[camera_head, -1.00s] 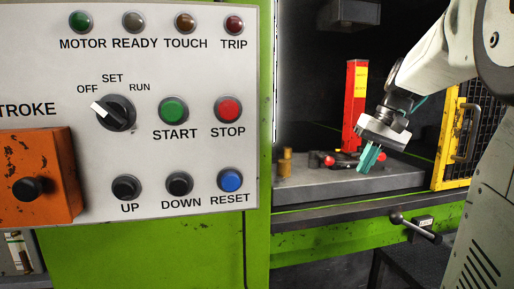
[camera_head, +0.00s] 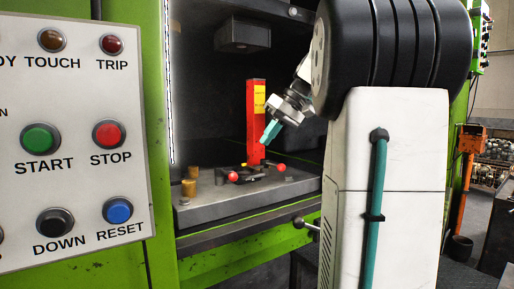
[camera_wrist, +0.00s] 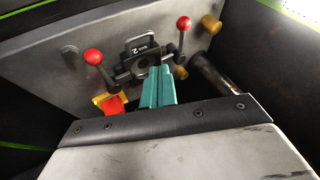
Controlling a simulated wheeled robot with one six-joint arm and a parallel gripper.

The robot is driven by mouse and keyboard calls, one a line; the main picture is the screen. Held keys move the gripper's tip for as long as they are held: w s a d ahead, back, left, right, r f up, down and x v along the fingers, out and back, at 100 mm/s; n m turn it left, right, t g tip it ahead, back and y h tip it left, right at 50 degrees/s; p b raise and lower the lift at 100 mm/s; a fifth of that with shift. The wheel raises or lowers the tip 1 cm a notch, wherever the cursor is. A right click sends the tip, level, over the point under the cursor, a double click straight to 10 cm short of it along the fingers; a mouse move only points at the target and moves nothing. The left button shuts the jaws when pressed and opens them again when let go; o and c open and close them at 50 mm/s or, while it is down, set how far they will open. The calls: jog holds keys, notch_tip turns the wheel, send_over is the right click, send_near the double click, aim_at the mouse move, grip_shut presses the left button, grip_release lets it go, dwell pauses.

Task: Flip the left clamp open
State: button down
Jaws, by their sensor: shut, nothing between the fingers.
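Two clamps with red ball knobs flank a dark die block (camera_wrist: 145,50) marked 2 on the press bed. In the head view the left clamp's knob (camera_head: 232,176) is near the brass posts, and the other knob (camera_head: 281,167) is to its right. In the wrist view the knob by the brass posts (camera_wrist: 183,23) appears on the right, the other (camera_wrist: 93,57) on the left. My gripper (camera_head: 268,138), with teal fingers, is shut and empty above the bed, apart from both knobs. In the wrist view the fingertips (camera_wrist: 160,75) cover part of the die's near side.
A red upright post (camera_head: 256,110) with a yellow label stands behind the clamps. Brass posts (camera_head: 189,187) stand on the left of the grey bed (camera_head: 225,204). A dark press head (camera_head: 243,35) hangs above. The white control panel (camera_head: 75,220) is at left.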

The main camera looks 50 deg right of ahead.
jog(key=x, duration=0.9)
jog(key=a, duration=0.2)
jog(key=shift+w+a+f, duration=0.1)
jog(key=shift+w+a, duration=0.1)
jog(key=shift+a, duration=0.1)
jog(key=shift+w+a+f, duration=0.15)
jog(key=shift+w+a, duration=0.05)
jog(key=shift+a, duration=0.35)
jog(key=shift+s, duration=0.1)
